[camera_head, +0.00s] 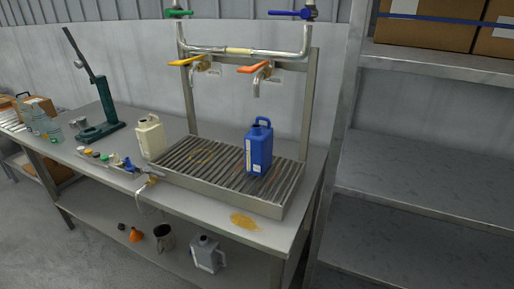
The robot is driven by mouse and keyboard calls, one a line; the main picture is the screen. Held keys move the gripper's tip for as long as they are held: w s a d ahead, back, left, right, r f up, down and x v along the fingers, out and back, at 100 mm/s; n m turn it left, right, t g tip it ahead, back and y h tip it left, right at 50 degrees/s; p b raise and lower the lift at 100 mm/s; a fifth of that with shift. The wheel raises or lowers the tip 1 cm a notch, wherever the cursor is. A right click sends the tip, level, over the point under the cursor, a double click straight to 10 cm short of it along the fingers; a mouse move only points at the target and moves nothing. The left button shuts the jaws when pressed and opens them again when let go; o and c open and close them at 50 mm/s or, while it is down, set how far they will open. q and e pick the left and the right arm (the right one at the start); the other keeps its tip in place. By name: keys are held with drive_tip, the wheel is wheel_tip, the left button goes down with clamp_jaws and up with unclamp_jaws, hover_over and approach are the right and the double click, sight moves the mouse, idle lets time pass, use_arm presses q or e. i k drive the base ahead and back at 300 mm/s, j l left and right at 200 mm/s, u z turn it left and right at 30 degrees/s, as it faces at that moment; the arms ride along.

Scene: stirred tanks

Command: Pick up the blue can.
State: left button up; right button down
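The blue can (259,149) stands upright on the slatted metal drip tray (190,178), on its right half. It has a handle and cap on top and a pale label on its left side. It stands to the right of and below the tap with the orange-red lever (254,69). Nothing touches the can from above. Neither of my grippers shows in the head view.
A cream can (150,138) stands at the tray's left edge. A metal pipe frame (312,110) with taps rises behind the tray. Small colored caps (95,153) lie left. A grey shelf (430,180) stands right. A yellowish spill (244,221) marks the table front.

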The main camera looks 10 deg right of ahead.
sight(259, 141)
drive_tip(key=i+j, duration=0.2)
drive_tip(key=j, duration=0.2)
drive_tip(key=i+j, duration=0.15)
drive_tip(key=j, duration=0.25)
drive_tip(key=i+j, duration=0.2)
drive_tip(key=j, duration=0.15)
drive_tip(key=i+j, duration=0.2)
drive_tip(key=j, duration=0.2)
drive_tip(key=z, duration=0.05)
